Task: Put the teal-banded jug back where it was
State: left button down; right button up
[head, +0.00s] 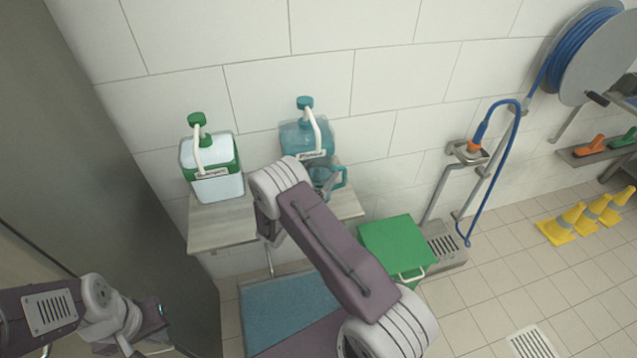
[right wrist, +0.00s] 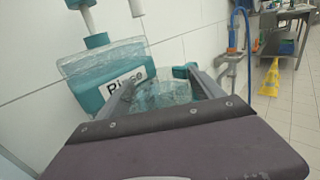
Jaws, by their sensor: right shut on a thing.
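The teal-banded jug (head: 340,172) is clear with a teal handle and stands at the front of the teal dispenser (head: 306,138). My right gripper (head: 325,185) is shut on it, partly hidden behind my arm. In the right wrist view, the jug (right wrist: 165,92) sits between the two fingers (right wrist: 160,95). Whether its base touches the shelf is hidden. The dispenser's label in that view reads "Rinse". My left gripper (head: 158,310) is low at the left, away from the jug; its jaws are too unclear to read.
A green-banded dispenser (head: 211,165) stands on the left part of the wall shelf (head: 222,232). A green-lidded bin (head: 397,243) is below right of the shelf. A blue hose (head: 518,150) hangs on a stand, and yellow cones (head: 563,222) stand at the far right.

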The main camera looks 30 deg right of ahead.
jog(key=shift+w+a+f, duration=0.1)
jog(key=shift+f, duration=0.1)
notch_tip(320, 180, down, 3)
jog(key=shift+f, duration=0.4)
jog(key=shift+f, duration=0.15)
jog(key=o, duration=1.5)
jog(key=shift+r, duration=0.2)
